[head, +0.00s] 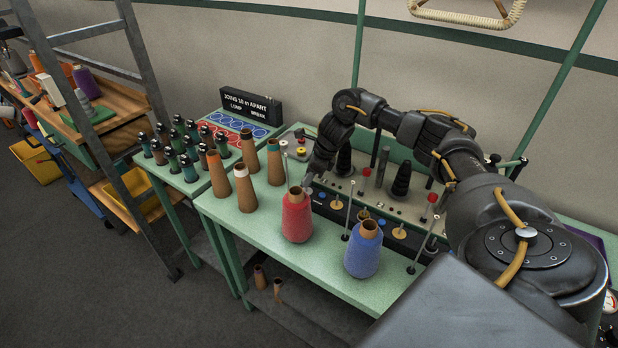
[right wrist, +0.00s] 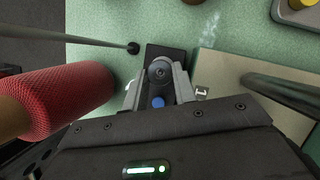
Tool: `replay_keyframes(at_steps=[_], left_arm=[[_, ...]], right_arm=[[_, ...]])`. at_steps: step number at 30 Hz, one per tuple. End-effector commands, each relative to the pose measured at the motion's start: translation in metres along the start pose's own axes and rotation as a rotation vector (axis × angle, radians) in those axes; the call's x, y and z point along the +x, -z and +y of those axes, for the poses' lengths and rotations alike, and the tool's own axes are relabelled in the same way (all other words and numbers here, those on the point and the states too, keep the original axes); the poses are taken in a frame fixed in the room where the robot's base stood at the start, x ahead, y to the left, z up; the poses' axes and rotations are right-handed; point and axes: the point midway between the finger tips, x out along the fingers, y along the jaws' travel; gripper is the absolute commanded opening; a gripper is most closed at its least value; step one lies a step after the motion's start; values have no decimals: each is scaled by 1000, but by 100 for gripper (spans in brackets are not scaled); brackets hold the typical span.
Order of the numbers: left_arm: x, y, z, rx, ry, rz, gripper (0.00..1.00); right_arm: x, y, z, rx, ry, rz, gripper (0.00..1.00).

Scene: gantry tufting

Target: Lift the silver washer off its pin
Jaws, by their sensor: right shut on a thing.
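My right gripper (head: 309,186) reaches down behind the red yarn cone (head: 297,216), at the left end of a dark strip (head: 322,205) on the green table. In the right wrist view its two fingers (right wrist: 160,84) are closed on a small round grey piece, which I take as the silver washer (right wrist: 160,72). A dark block (right wrist: 165,52) lies beneath it. A blue dot (right wrist: 158,101) shows between the fingers. I cannot tell whether the washer is clear of its pin. My left gripper is not in view.
Gold washers (head: 337,204) sit along the strip. A blue yarn cone (head: 363,250) stands at the front right, and thin upright rods (head: 349,212) rise nearby. Several bare brown cones (head: 244,186) stand to the left. The red cone (right wrist: 62,100) is close beside my fingers.

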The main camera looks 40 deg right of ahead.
Motion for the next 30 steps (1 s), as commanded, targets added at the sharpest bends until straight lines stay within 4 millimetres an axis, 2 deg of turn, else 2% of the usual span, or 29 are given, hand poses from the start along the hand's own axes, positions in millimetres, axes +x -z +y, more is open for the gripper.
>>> replay_keyframes(at_steps=[21, 30], left_arm=[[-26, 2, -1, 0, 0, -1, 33], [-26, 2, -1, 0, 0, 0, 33]], right_arm=[[-37, -16, 0, -1, 0, -1, 5], [-38, -16, 0, -1, 0, 0, 5]])
